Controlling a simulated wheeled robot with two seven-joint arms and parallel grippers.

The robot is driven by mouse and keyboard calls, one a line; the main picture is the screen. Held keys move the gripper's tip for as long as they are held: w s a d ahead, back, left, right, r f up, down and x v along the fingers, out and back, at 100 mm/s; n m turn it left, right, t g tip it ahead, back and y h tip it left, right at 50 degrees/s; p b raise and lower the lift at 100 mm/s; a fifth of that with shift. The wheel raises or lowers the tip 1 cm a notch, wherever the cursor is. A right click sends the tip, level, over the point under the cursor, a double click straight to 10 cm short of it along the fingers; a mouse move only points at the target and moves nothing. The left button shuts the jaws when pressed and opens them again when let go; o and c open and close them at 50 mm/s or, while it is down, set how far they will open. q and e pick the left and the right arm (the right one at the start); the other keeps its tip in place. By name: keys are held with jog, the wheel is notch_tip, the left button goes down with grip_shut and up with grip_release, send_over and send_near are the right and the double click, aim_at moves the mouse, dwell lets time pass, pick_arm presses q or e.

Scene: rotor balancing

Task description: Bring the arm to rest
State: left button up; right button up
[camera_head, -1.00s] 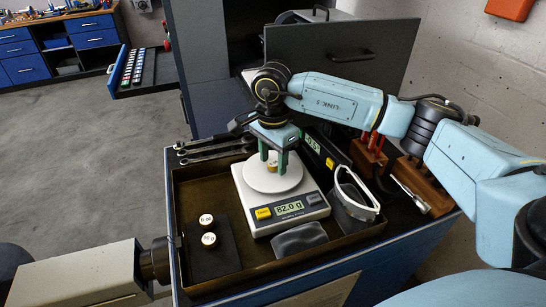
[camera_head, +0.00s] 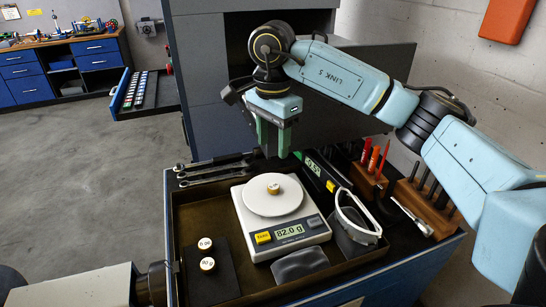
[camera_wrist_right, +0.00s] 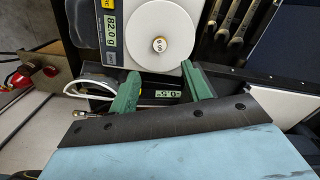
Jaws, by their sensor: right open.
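My right gripper (camera_head: 275,152) is open and empty. It hangs raised, pointing down, above the back edge of the bench, clear of the scale. In the right wrist view its green fingers (camera_wrist_right: 160,76) are spread apart with nothing held between them. A small brass weight with a white top (camera_head: 273,188) sits on the round white pan (camera_head: 262,204) of the scale. The scale's display (camera_head: 290,231) reads 82.0 g. The weight also shows on the pan in the right wrist view (camera_wrist_right: 159,44), beyond the fingers. My left gripper is not in view.
Two more brass weights (camera_head: 206,254) stand on a black pad (camera_head: 222,280) in the brown tray (camera_head: 184,224). White-framed goggles (camera_head: 360,222) and a grey pouch (camera_head: 300,264) lie right of and before the scale. Wrenches (camera_head: 212,171) lie behind. Wooden tool blocks (camera_head: 425,207) stand right.

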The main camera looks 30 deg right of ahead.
jog(key=shift+r, duration=0.4)
